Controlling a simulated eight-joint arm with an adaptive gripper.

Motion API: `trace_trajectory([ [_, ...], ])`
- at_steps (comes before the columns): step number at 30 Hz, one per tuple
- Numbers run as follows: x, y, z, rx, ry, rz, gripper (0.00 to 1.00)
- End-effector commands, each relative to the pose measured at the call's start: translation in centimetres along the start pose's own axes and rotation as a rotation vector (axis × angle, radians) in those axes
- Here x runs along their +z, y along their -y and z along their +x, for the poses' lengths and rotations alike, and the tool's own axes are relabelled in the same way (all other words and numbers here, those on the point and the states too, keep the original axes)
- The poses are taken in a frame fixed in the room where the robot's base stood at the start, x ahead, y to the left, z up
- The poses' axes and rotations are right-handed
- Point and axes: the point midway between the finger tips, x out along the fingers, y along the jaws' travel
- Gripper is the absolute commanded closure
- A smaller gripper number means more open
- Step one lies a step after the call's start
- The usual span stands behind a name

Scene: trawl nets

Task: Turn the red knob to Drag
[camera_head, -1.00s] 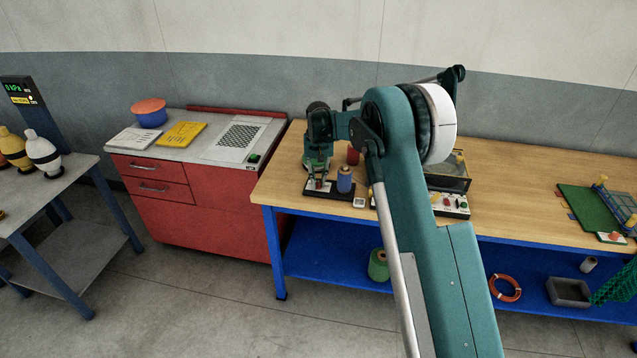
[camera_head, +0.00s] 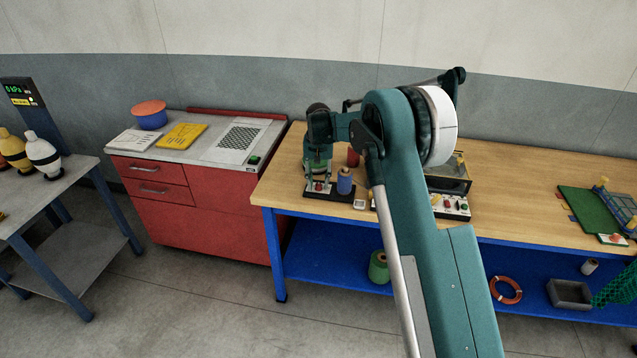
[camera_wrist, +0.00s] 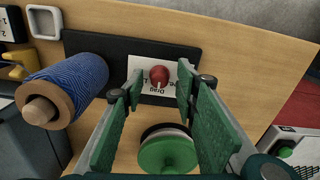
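The red knob (camera_wrist: 159,75) is a small round knob on a white label card (camera_wrist: 148,87), on a dark base board (camera_wrist: 95,44). Part of the lettering, including "Drag", shows beside the knob; a pointer mark on it is too small to tell. My gripper (camera_wrist: 160,82) is open, its green-padded fingers one on each side of the knob in the wrist view, with gaps visible between. In the head view my gripper (camera_head: 318,181) is low over the board at the bench's left end, and the red knob (camera_head: 319,187) shows between the fingers.
A blue spool (camera_wrist: 68,88) stands on the board close left of my gripper. A green round piece (camera_wrist: 167,153) lies between the fingers' rear parts. A control panel (camera_head: 452,206) sits to the right on the wooden bench (camera_head: 520,190). A red cabinet (camera_head: 225,210) stands left.

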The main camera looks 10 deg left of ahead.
Motion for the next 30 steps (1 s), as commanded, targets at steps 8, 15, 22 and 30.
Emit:
trace_trajectory([
  [8, 0.0, -0.1, -0.1, 0.0, 0.001, 0.0, 0.7],
  [15, 0.0, 0.0, -1.6, 0.0, 0.001, 0.0, 0.7],
  [22, 0.0, 0.0, -4.6, 0.0, 0.001, 0.0, 0.7],
  [30, 0.0, 0.0, -8.9, 0.0, 0.0, 0.0, 0.7],
])
